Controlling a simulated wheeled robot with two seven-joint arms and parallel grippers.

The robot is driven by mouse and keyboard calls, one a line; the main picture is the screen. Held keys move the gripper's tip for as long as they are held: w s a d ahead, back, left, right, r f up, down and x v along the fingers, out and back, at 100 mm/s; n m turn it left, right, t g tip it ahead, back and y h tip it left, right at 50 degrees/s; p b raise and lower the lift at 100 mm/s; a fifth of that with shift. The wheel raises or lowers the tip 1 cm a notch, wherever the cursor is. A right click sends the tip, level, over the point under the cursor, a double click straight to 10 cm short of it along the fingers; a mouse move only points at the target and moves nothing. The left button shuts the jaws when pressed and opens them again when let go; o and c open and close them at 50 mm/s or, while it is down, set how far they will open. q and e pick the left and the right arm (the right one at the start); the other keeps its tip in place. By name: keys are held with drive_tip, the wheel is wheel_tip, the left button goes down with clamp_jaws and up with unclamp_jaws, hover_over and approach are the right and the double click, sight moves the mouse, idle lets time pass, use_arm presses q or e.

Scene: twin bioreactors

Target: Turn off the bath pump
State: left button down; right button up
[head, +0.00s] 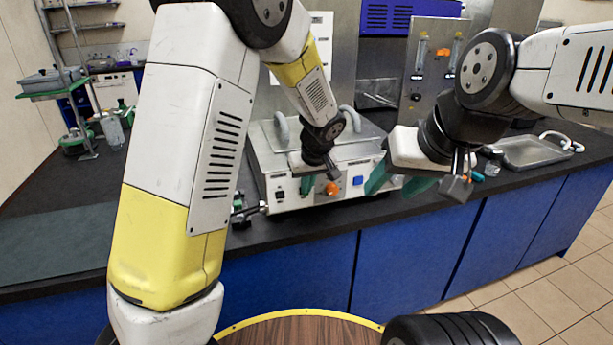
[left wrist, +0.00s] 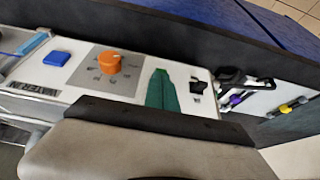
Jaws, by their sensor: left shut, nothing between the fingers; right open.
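The white water bath (head: 318,150) stands on the dark bench, its control panel facing me. The panel has a black switch (head: 279,195) at left, an orange knob (head: 332,188) near the middle and a blue button (head: 358,181) to its right. The left wrist view also shows the black switch (left wrist: 197,87), knob (left wrist: 109,62) and blue button (left wrist: 56,58). My left gripper (head: 307,186) is shut and empty, its green tip (left wrist: 162,90) in front of the panel between black switch and knob; contact is unclear. My right gripper (head: 398,183) is open and empty, near the panel's right end.
Lift handles (head: 282,130) rise from the bath top. A metal tray (head: 535,152) lies on the bench at right. A panel with flow meters (head: 422,50) stands behind.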

use_arm(q)
drive_tip(key=shift+s+d+f, duration=0.1)
drive_tip(key=shift+s+f, duration=0.3)
drive_tip(key=shift+f, duration=0.1)
drive_tip(key=shift+w+a+r, duration=0.25)
drive_tip(key=shift+w+r, duration=0.1)
drive_tip(key=shift+w, duration=0.35)
drive_tip(key=shift+r, duration=0.15)
